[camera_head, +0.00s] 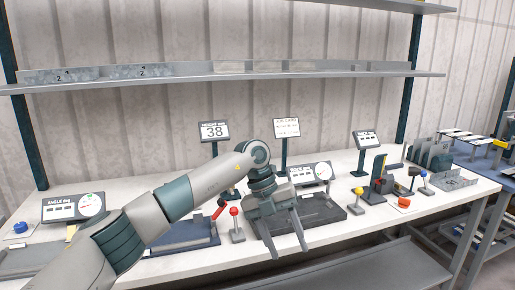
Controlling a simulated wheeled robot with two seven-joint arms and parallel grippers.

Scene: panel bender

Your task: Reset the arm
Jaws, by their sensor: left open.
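My left arm comes in from the lower left and reaches over the white workbench (170,268). My left gripper (289,253) is open and points down toward the front edge of the bench, with nothing between its fingers. It hangs in front of a dark bending machine (322,213) with a dial display (310,173). A red-knobbed lever (236,225) stands just left of the gripper. My right gripper is not in view.
A second machine (185,237) and an angle display (73,207) are at left. Signs (214,131) (286,128) stand at the back. A shelf (220,78) spans above. A blue table (480,155) is far right.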

